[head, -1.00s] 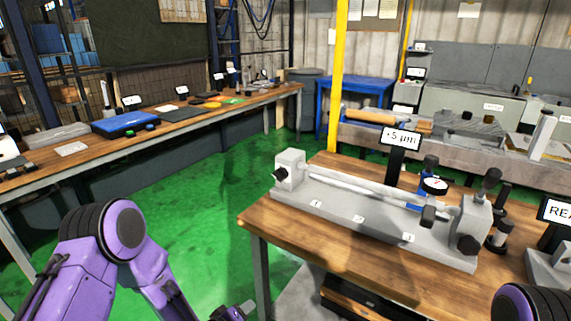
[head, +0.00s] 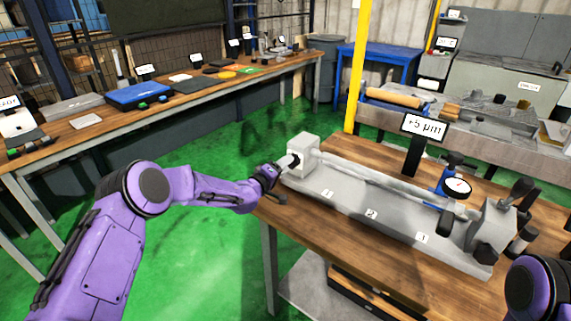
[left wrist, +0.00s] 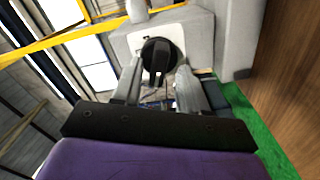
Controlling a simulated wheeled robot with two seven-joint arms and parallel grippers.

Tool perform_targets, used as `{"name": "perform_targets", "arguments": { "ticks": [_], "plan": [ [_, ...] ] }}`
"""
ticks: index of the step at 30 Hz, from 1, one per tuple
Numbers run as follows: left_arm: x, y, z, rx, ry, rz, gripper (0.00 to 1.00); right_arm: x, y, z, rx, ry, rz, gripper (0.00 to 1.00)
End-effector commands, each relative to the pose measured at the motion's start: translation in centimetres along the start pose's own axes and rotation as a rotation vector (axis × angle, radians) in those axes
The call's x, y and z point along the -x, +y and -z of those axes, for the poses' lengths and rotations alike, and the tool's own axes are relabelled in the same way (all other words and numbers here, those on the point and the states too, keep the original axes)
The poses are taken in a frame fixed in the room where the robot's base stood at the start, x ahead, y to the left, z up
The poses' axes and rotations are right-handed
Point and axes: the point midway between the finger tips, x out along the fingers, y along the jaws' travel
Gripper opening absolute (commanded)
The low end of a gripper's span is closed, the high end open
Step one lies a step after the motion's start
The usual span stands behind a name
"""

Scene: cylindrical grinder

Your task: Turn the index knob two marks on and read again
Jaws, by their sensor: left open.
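The black index knob (left wrist: 157,60) sits on the pale end face of the grey headstock (head: 304,152), at the left end of the bench fixture (head: 345,196). My left gripper (head: 289,161) is at that end face and largely hides the knob in the head view. In the left wrist view the open fingers of my left gripper (left wrist: 158,72) stand one on each side of the knob; I cannot tell whether they touch it. The display (head: 424,127) behind the fixture reads +5 µm. A dial gauge (head: 457,186) stands near its right end. My right gripper is out of view.
The fixture stands on a wooden bench (head: 320,232) with a bare front strip. A yellow post (head: 360,65) rises behind it. A long side bench (head: 105,132) with several items runs along the left. The green floor (head: 215,225) between the benches is clear.

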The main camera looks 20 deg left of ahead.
Motion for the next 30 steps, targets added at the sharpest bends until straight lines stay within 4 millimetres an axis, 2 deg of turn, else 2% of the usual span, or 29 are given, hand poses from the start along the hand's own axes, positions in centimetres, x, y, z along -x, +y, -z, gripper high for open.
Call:
{"name": "perform_targets", "arguments": {
  "ticks": [9, 11, 13, 14, 23, 30],
  "plan": [
    [-0.6, 0.1, -0.2, 0.001, -0.002, -0.001, 0.43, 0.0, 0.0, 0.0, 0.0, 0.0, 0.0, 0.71],
    [-0.6, 0.1, -0.2, 0.001, -0.002, -0.001, 0.26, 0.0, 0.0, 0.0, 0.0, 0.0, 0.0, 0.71],
    [-0.6, 0.1, -0.2, 0.001, -0.002, -0.001, 0.04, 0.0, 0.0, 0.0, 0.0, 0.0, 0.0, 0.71],
    [-0.6, 0.1, -0.2, 0.001, -0.002, -0.001, 0.0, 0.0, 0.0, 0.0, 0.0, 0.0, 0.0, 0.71],
    [-0.6, 0.0, -0.2, -0.017, -0.002, -0.001, 0.0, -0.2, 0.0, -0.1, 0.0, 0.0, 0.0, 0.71],
    [-0.6, -0.1, -0.3, -0.124, -0.003, -0.001, 0.0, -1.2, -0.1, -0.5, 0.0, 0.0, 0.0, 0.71]
  ]
}}
